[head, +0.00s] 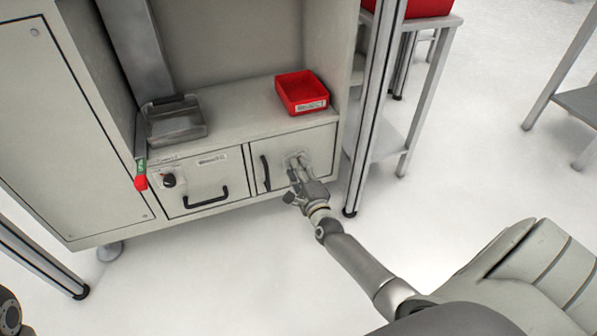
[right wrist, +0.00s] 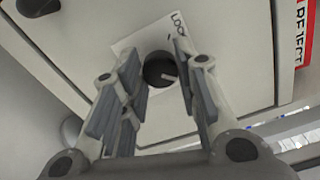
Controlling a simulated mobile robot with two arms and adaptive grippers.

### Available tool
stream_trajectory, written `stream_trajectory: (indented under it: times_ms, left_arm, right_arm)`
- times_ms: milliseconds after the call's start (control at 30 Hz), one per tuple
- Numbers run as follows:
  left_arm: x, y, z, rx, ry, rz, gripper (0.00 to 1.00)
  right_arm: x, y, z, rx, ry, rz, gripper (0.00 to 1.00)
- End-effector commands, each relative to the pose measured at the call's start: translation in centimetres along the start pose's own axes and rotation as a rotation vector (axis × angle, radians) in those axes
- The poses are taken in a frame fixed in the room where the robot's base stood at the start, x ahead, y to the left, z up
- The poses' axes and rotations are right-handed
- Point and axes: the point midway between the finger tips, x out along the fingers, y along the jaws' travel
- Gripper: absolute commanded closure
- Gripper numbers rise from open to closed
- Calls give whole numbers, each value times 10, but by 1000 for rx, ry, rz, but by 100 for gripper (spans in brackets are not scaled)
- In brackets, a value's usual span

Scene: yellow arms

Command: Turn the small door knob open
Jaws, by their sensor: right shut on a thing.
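The small door (head: 318,147) is a grey panel at the lower right of the cabinet, with a black upright handle (head: 265,173). Its small round dark knob (right wrist: 160,70) sits on a white plate (right wrist: 128,42) marked "LOCK" in the right wrist view. A pale line on the knob's face points sideways. In the head view my fingers hide the knob. My right gripper (right wrist: 165,70) is shut on the knob, with fingers on both sides of it. It also shows against the door in the head view (head: 298,165). The door looks closed.
A drawer (head: 222,178) with a black knob (head: 168,180) and handle is left of the door. A red bin (head: 302,92) and a metal tray (head: 176,122) stand on the shelf above. A metal post (head: 370,110) stands close right of the door. The floor in front is clear.

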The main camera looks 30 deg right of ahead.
Motion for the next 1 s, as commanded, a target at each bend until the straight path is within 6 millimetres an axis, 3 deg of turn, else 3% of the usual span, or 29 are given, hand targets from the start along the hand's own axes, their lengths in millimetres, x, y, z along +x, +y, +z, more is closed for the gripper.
stream_trajectory:
  times_ms: [467, 500, 633, 1000]
  left_arm:
    - [2, 0, -1, 1, 6, 0, 60]
    - [2, 0, -1, 1, 5, 0, 60]
    - [1, 0, 0, 1, 2, -1, 60]
    - [-1, -1, 2, 1, -7, -7, 60]
  right_arm:
    - [0, 0, -1, 13, 1, 1, 95]
    - [0, 0, 0, 13, 1, 1, 66]
    - [0, 0, 0, 12, 1, 1, 49]
    - [-3, 1, 0, 11, 0, 1, 49]
